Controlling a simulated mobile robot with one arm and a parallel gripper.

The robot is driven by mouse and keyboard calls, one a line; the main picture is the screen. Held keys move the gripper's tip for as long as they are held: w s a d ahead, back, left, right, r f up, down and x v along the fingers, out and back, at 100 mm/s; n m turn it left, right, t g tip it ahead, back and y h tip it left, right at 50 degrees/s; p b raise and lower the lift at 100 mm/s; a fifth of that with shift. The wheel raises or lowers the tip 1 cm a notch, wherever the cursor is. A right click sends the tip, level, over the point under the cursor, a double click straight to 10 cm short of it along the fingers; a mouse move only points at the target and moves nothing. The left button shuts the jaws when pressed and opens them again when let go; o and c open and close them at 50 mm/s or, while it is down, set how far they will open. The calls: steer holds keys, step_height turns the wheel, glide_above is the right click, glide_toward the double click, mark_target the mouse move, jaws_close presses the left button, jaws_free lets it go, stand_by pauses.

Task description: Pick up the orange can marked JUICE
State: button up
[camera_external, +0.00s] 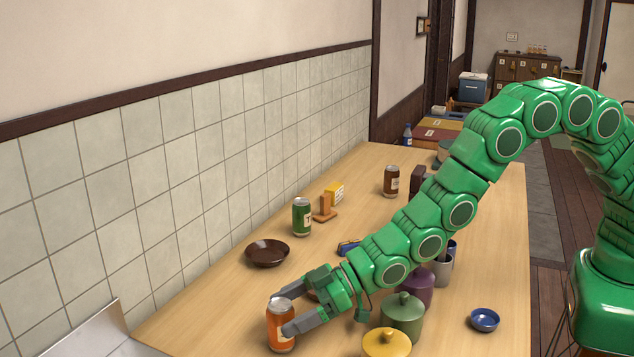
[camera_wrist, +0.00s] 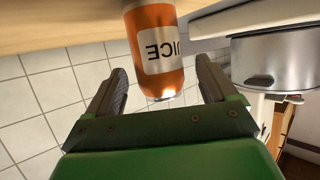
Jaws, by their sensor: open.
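The orange can (camera_external: 281,328) stands upright on the wooden table at the near left end in the external view. In the wrist view the orange can (camera_wrist: 157,45) appears upside down, with a white label whose visible letters read UICE. My gripper (camera_external: 284,312) is open, with one grey finger on each side of the can. In the wrist view my gripper (camera_wrist: 160,90) shows its fingers to the left and right of the can's top end, with gaps visible on both sides.
A yellow lidded pot (camera_external: 387,344) and a green lidded pot (camera_external: 403,314) stand right of my gripper. A brown bowl (camera_external: 267,253), a green can (camera_external: 302,217) and a brown can (camera_external: 391,181) stand farther back. A blue bowl (camera_external: 485,320) sits right. A tiled wall borders the left.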

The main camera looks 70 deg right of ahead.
mark_target(272, 318)
steer(key=x, duration=0.2)
steer(key=shift+w+a, duration=0.25)
steer(key=shift+w+a+f, duration=0.35)
steer(key=shift+w+f, duration=0.05)
steer(key=c, duration=1)
steer(key=shift+r, duration=0.1)
steer(key=shift+c, duration=0.2)
steer(key=shift+r, duration=0.1)
step_height(272, 318, up, 28)
